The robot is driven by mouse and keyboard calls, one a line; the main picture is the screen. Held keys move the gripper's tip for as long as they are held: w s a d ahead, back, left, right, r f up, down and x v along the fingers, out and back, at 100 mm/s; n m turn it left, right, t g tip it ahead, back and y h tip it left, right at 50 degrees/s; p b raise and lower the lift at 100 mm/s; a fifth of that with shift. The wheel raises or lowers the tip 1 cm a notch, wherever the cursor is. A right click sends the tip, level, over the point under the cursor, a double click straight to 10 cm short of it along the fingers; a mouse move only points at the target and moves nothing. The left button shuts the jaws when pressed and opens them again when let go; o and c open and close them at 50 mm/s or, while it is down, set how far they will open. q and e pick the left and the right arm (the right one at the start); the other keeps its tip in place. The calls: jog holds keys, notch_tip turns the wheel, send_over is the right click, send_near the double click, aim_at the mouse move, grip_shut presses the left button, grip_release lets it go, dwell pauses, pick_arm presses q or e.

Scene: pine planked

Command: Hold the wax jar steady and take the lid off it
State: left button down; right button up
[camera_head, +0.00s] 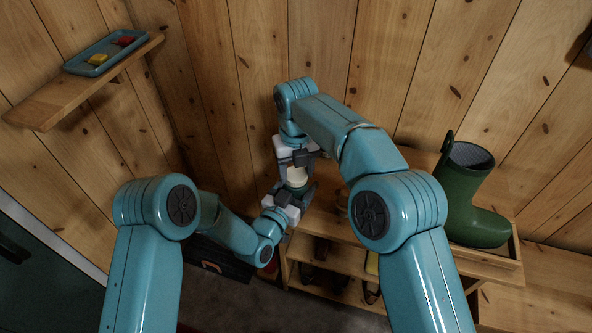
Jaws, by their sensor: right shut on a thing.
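The wax jar (297,183) is small and dark in its visible part. It is at the left end of the wooden bench, between my two grippers. A pale cream piece, which looks like its lid (297,173), shows above it. My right gripper (298,163) comes down from above and is shut on the lid. My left gripper (291,189) comes from below, its fingers around the jar's lower part. Whether they touch the jar is too small to tell. Whether the lid is apart from the jar is also unclear.
A green boot (470,205) stands in a wooden tray (490,259) on the right of the bench (330,222). Shoes sit on the shelf below. A wall shelf (50,108) at upper left holds a blue tray (78,67) with small items. Plank walls stand close behind.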

pick_arm(q)
jog(key=shift+a, duration=0.1)
pick_arm(e)
jog(key=o, duration=1.2)
jog(key=shift+c, duration=0.2)
